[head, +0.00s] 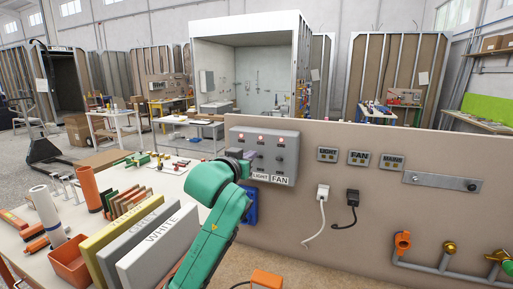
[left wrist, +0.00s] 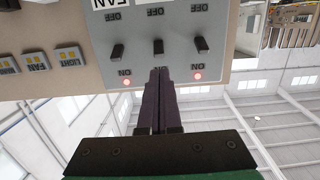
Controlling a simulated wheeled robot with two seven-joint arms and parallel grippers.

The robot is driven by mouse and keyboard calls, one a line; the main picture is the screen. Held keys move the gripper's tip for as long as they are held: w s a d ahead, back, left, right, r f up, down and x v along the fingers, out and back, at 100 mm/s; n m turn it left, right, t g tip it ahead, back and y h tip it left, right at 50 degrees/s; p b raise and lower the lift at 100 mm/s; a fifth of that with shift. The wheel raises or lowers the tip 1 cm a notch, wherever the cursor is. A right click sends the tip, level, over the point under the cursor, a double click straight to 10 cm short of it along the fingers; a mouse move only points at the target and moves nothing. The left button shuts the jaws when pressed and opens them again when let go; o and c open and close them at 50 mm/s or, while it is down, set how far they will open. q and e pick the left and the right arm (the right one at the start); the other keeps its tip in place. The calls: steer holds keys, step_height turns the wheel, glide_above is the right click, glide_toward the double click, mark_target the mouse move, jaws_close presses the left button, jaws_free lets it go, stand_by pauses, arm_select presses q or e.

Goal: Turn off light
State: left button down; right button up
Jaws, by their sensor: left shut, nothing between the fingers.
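A grey switch box (head: 285,157) is fixed on the beige panel, with red lamps along its top and "LIGHT" and "FAN" labels below. The left wrist view shows the box (left wrist: 180,72) upside down, with three dark levers between "OFF" and "ON" marks. The middle lever (left wrist: 158,46) is just beyond the tips of my left gripper (left wrist: 160,72), which is shut and empty. Two red lamps glow by the outer levers; the fingers hide the middle "ON" mark. In the head view my left gripper (head: 243,160) is in front of the box's left half. Contact cannot be told.
Labelled plates (head: 359,158) and two plugs with cords (head: 323,191) are on the panel right of the box. Binders (head: 160,245), an orange bin (head: 70,262) and tubes crowd the table at left. Orange-handled pipework (head: 402,242) is at lower right.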

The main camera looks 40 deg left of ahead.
mark_target(261, 148)
arm_select(q)
steer(key=x, duration=0.2)
steer(key=p+x, duration=0.1)
steer(key=x, duration=0.1)
steer(key=shift+r+p, duration=0.3)
steer(key=shift+w+a+f, duration=0.15)
steer(key=shift+w+f, duration=0.1)
steer(key=shift+w, duration=0.1)
